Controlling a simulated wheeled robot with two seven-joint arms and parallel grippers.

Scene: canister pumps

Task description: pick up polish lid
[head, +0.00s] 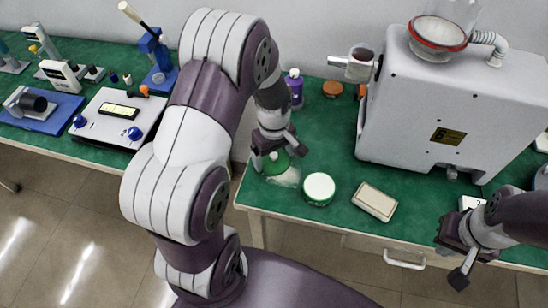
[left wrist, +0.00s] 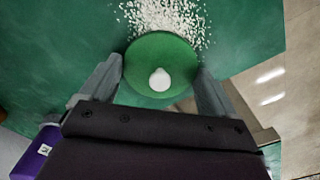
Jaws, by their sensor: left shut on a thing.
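The polish lid, a green disc with a white knob (left wrist: 160,78), sits between the two fingers of my left gripper (left wrist: 160,88) in the left wrist view. In the head view, my left gripper (head: 278,153) points down at the near left part of the green bench, with the green lid (head: 275,164) partly hidden under it. The fingers are shut on the lid; I cannot tell if it is clear of the bench. A round green tin with a white top (head: 318,187) stands just right of it. My right gripper (head: 455,262) is open and empty at the bench's front edge.
White granules (left wrist: 165,18) are scattered beside the lid. A beige rectangular block (head: 375,201) lies right of the tin. A purple bottle (head: 294,86) stands behind my left gripper. A large grey machine (head: 440,115) fills the right of the bench (head: 335,142).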

